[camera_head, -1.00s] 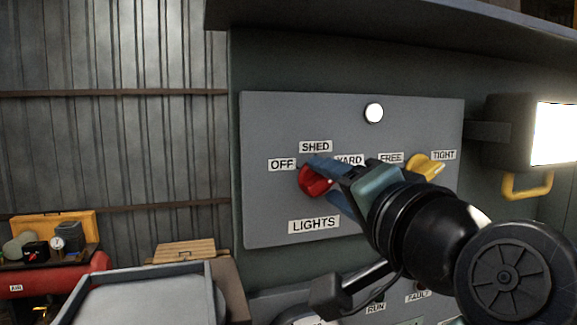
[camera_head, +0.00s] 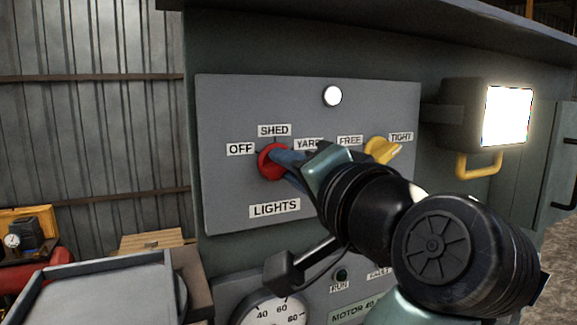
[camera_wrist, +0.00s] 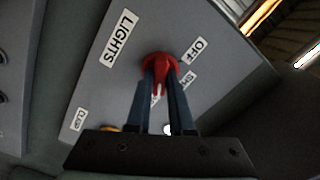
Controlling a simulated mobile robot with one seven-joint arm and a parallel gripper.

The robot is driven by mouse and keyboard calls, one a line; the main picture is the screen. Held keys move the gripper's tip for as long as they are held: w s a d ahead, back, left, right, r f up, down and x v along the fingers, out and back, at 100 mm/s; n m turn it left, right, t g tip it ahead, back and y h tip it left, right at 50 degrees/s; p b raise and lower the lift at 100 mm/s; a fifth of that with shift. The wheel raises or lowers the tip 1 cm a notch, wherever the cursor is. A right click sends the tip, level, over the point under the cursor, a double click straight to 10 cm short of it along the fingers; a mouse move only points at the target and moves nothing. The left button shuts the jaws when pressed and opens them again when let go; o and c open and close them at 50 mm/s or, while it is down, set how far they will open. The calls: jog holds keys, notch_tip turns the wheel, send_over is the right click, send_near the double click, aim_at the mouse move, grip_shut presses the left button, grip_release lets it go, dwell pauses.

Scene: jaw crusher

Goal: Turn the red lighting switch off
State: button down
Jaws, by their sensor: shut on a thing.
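The red lighting switch (camera_head: 271,163) is a round knob on the grey panel (camera_head: 225,110), above the LIGHTS label (camera_head: 274,208). The OFF label (camera_head: 240,149) is left of it, SHED (camera_head: 274,130) above and YARD (camera_head: 308,144) to the upper right. My gripper (camera_head: 286,160) reaches it from the right, its blue fingers closed on the knob. In the wrist view the fingers (camera_wrist: 160,85) lie on either side of the red knob (camera_wrist: 158,61). A pale mark shows between them, on the side away from LIGHTS and OFF. The fingers partly cover the knob, so its exact setting is unclear.
A yellow knob (camera_head: 381,150) between FREE and TIGHT sits close behind my gripper. A glowing lamp (camera_head: 507,115) with a yellow handle juts out at right. A white round light (camera_head: 332,96) is above. A gauge (camera_head: 270,312) is below and a grey tray (camera_head: 100,290) lower left.

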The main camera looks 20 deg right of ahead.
jog(key=shift+a+n+b, duration=0.2)
jog(key=shift+n+b, duration=5)
jog(key=shift+n, duration=6.8)
jog(key=c, duration=0.8)
grip_release()
